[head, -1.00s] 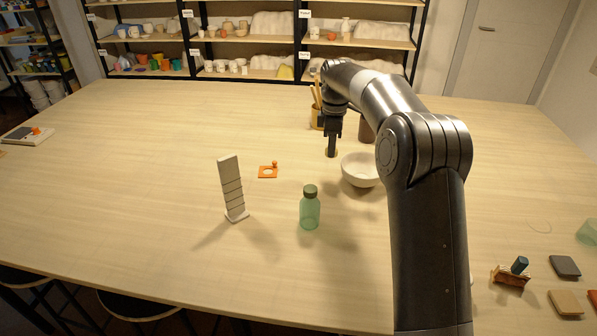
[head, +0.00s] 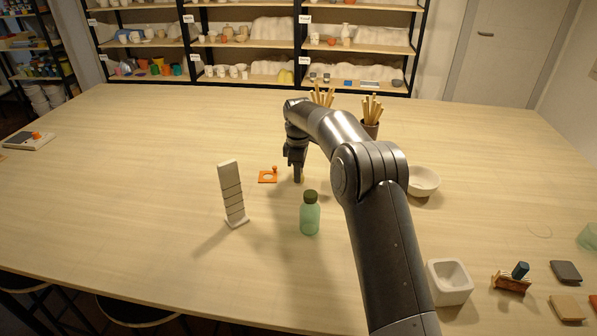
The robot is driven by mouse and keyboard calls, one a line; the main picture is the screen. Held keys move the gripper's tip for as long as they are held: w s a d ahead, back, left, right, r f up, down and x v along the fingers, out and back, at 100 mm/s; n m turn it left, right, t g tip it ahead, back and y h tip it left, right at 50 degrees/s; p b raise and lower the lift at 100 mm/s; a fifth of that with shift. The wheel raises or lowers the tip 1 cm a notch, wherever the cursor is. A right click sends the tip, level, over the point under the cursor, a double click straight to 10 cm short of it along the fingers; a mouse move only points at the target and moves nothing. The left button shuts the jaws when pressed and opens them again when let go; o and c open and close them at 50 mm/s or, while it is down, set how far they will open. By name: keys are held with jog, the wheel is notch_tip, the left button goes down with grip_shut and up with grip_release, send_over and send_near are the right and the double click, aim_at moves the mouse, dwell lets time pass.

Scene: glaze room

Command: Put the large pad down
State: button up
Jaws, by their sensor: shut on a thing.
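My gripper (head: 297,173) points down over the middle of the table, just right of an orange plate with a round opening and a knob (head: 268,176). It is shut on a small tan thing (head: 300,179) that shows only in part at the fingertips. I take this for the large pad, but its shape and size are mostly hidden by the fingers. I cannot tell whether it touches the table.
A grey ridged upright (head: 232,192) and a green bottle (head: 310,216) stand in front of my gripper. A white bowl (head: 424,182) and a square white pot (head: 449,281) are to the right. A brush pot (head: 370,129) is behind.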

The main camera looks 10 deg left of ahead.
jog(key=o, duration=0.9)
jog(key=shift+f, duration=0.1)
jog(key=shift+o, duration=0.2)
notch_tip(320, 180, up, 12)
jog(key=shift+r, duration=0.25)
